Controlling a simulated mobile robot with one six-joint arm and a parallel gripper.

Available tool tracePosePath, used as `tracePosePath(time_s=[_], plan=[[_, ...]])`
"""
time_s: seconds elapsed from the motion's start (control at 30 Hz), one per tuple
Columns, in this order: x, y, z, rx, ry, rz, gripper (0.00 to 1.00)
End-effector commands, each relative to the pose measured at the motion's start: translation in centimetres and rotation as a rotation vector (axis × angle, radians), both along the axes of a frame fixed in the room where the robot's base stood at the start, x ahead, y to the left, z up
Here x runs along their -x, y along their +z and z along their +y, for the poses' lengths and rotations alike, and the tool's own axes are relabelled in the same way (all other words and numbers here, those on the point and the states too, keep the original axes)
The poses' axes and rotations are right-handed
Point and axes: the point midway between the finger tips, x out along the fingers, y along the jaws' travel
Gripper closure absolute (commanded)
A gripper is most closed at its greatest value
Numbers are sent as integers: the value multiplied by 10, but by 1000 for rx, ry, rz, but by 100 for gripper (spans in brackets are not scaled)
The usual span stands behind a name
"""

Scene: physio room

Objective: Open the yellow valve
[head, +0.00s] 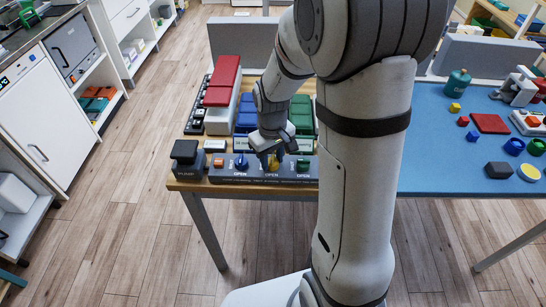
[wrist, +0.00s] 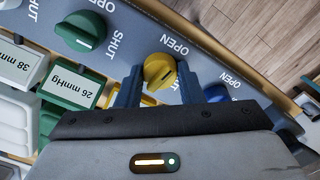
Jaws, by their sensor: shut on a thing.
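The yellow valve (wrist: 159,66) is a round knob with a raised grip on a grey panel (head: 228,178). In the wrist view it sits between the two fingers of my gripper (wrist: 157,76), which is shut on it. An OPEN label is beside the knob; I cannot tell exactly which way its grip points. In the head view my gripper (head: 271,156) reaches down onto the panel, and the yellow valve (head: 272,163) shows partly below it.
A green knob (wrist: 82,33) and a blue knob (wrist: 214,93) flank the valve closely. A black PUMP block (head: 186,158) stands at the panel's left. Behind are labelled blocks and red, blue and green pads (head: 222,82). A blue-topped table (head: 440,150) with small objects is at right.

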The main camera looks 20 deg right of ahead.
Motion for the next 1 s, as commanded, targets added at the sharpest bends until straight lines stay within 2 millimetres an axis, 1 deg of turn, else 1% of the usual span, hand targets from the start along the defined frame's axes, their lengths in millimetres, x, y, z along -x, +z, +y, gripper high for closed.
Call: tracePosePath(time_s=[0.03,0.17,0.2,0.27,0.53,0.83,0.87,1.0], plan=[[0,0,0,0,0,0,77],[0,0,0,0,0,0,88],[0,0,0,0,0,0,89],[0,0,0,0,8,0,89],[0,0,0,0,155,-1,89],[0,0,0,0,171,0,89],[0,0,0,0,171,0,65],[0,0,-1,0,170,0,53]])
